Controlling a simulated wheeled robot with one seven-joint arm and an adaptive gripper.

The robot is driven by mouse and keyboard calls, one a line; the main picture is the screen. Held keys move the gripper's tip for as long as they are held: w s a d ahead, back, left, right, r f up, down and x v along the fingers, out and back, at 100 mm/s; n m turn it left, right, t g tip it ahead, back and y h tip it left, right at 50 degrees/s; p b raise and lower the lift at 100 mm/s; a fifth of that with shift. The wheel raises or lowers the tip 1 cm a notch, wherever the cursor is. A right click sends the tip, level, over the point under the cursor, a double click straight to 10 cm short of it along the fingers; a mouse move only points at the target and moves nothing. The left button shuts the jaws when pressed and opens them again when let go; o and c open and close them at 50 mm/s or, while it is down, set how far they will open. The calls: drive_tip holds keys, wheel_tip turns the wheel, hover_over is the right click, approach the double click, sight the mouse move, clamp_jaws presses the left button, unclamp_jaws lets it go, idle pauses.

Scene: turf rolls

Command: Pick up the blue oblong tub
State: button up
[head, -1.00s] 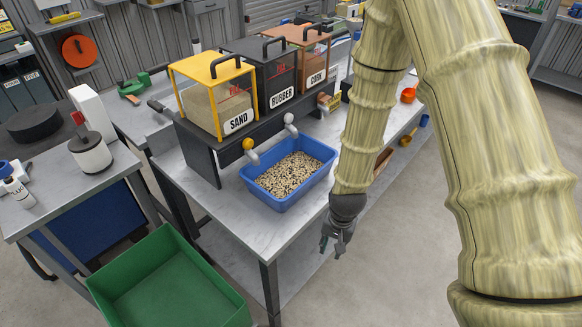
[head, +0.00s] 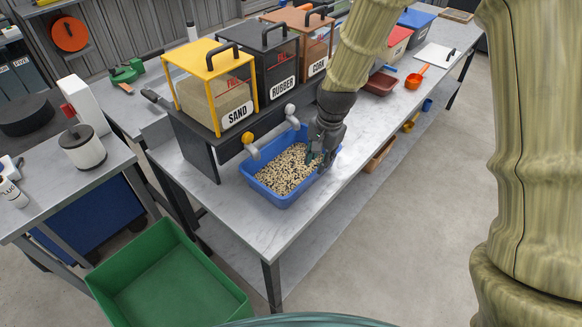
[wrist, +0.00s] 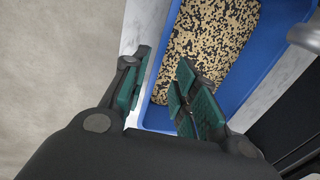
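The blue oblong tub (head: 263,193) stands on the grey workbench under the taps, filled with mottled black-and-cream granules (head: 285,168). My gripper (head: 319,163) is at the tub's right-hand side in the head view, pointing down and covering part of the rim. In the wrist view the tub (wrist: 262,78) fills the upper middle. My gripper (wrist: 163,78) is open there, one finger outside the tub's long wall and the other over its inside. The wall shows between the fingers; I cannot tell whether either finger touches it.
The dispenser stand with sand, rubber and cork bins (head: 283,75) is close behind the tub, with taps (head: 251,148) over its back edge. A green crate (head: 165,275) is on the front left. The bench's front strip (head: 230,225) is clear.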

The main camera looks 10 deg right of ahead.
sight(311, 186)
drive_tip(key=shift+w+a+f+p, duration=0.15)
drive_tip(key=shift+f+p, duration=0.3)
drive_tip(key=shift+f, duration=0.95)
drive_tip(key=shift+w+a+f+p, duration=0.15)
drive_tip(key=shift+f+p, duration=0.25)
drive_tip(key=shift+f, duration=0.95)
drive_tip(key=shift+w+a+f+p, duration=0.15)
drive_tip(key=shift+f+p, duration=0.3)
drive_tip(key=shift+f, duration=0.95)
clamp_jaws()
